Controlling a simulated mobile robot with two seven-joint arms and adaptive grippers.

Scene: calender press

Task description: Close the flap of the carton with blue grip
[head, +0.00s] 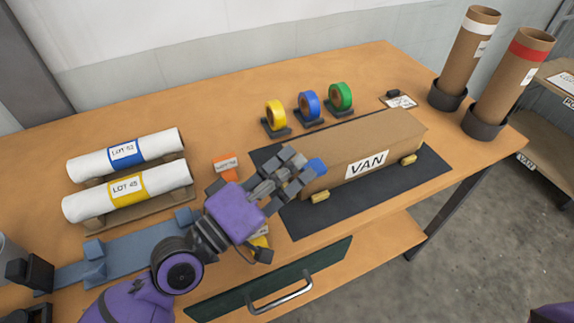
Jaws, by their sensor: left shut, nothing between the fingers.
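The brown carton (375,142) with a white VAN label lies on a dark mat (425,178) at the right half of the bench. A blue grip (316,167) shows at the carton's left end. My left gripper (300,172) is shut and empty, with its fingertips right beside the blue grip; I cannot tell whether they touch it. The gripper hides much of the carton's left end, so the flap's position is unclear. My right gripper is out of view.
Yellow (276,116), blue (308,106) and green (341,97) tape rolls stand behind the carton. Yellow blocks (320,197) sit along its front. Two labelled white rolls (125,155) lie at left. Two cardboard tubes (511,80) stand at right. A drawer handle (280,294) juts out below.

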